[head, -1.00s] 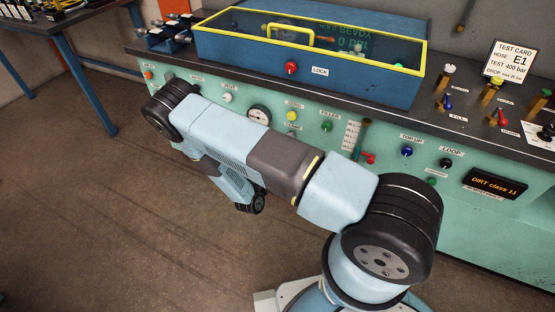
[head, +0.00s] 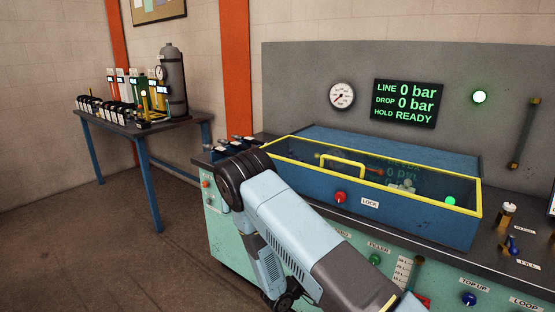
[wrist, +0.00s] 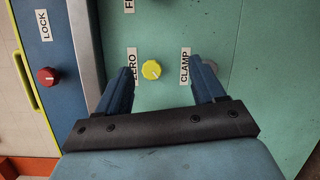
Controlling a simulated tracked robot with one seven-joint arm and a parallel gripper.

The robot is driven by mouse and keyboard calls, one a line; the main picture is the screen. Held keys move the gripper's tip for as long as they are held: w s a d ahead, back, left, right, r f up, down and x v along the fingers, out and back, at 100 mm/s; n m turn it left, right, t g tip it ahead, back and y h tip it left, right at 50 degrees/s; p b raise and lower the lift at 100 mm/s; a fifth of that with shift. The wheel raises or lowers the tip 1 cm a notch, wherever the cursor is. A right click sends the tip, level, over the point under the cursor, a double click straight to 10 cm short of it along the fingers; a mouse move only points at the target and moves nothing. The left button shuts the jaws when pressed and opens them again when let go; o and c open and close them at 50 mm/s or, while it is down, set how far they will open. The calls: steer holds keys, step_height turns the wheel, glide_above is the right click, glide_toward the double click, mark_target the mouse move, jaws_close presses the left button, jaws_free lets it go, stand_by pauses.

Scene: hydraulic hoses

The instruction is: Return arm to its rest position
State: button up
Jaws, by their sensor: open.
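My gripper (wrist: 163,88) shows in the wrist view with its two blue fingers apart and nothing between them. Beyond the fingers is the green panel with a yellow knob (wrist: 152,69), between the labels ZERO and CLAMP. I cannot tell how far the fingertips are from the panel. In the head view my arm (head: 285,225) is bent in front of the test bench, and my gripper is not clearly visible there.
A blue box (head: 400,215) with a yellow-framed clear lid sits shut on the bench, its red LOCK knob (head: 340,198) in front. A wall display (head: 404,103) reads LINE 0 bar, DROP 0 bar, HOLD READY. A side table (head: 150,128) stands left. The floor (head: 90,260) between is clear.

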steer(key=s+d+r+m+g+y, duration=0.1)
steer(key=s+d+r+m+g, duration=0.25)
steer(key=r, duration=0.55)
steer(key=s+d+r+m+g+y, duration=0.2)
steer(key=s+r+g, duration=0.15)
steer(key=r, duration=0.55)
steer(key=s+d+r+m+g+y, duration=0.1)
steer(key=s+d+r+m+g, duration=0.2)
steer(key=r, duration=0.6)
steer(key=s+a+r+t+y, duration=0.2)
steer(key=s+r+t+y, duration=0.3)
steer(key=s+r, duration=1.5)
steer(key=shift+m+t+y, duration=0.35)
steer(key=shift+t+y, duration=0.05)
steer(key=shift+y, duration=2.3)
steer(key=shift+c, duration=0.3)
